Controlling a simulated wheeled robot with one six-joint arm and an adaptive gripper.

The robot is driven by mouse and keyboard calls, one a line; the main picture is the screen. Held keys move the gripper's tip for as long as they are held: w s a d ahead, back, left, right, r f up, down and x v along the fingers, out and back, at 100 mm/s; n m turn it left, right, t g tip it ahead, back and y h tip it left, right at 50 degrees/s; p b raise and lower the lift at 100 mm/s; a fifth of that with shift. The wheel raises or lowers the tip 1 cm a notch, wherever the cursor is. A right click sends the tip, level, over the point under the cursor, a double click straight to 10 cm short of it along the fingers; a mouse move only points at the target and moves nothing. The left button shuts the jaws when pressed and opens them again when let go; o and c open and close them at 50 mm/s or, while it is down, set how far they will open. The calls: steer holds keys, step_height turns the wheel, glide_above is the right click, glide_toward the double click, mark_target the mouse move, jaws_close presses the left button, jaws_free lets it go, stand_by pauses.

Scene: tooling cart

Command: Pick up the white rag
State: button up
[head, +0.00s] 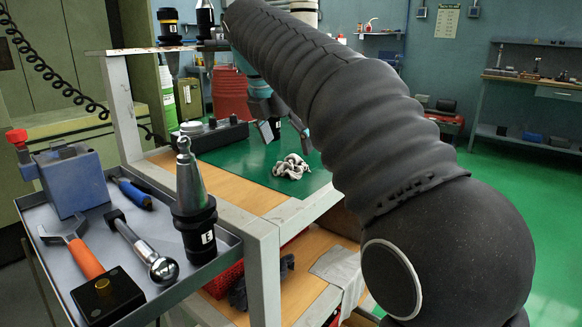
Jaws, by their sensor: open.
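The white rag (291,167) lies crumpled on the green mat (245,163) on the cart's middle shelf. It has dark marks or shadowed folds. My gripper (288,139) is just above and behind the rag in the picture, its fingers pointing down and spread apart. It looks empty and apart from the rag. My arm covers the right part of the shelf and part of the gripper.
A black tool holder block (212,133) lies left of the rag. A tool holder (193,205) stands on the grey side tray (222,243), with an orange-handled wrench (84,258) and a ball-ended tool (148,250). The cart's frame post (262,275) stands in front.

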mark_target(290, 160)
steer(key=shift+x, duration=2.4)
steer(key=shift+a, duration=0.2)
steer(key=c, duration=1.2)
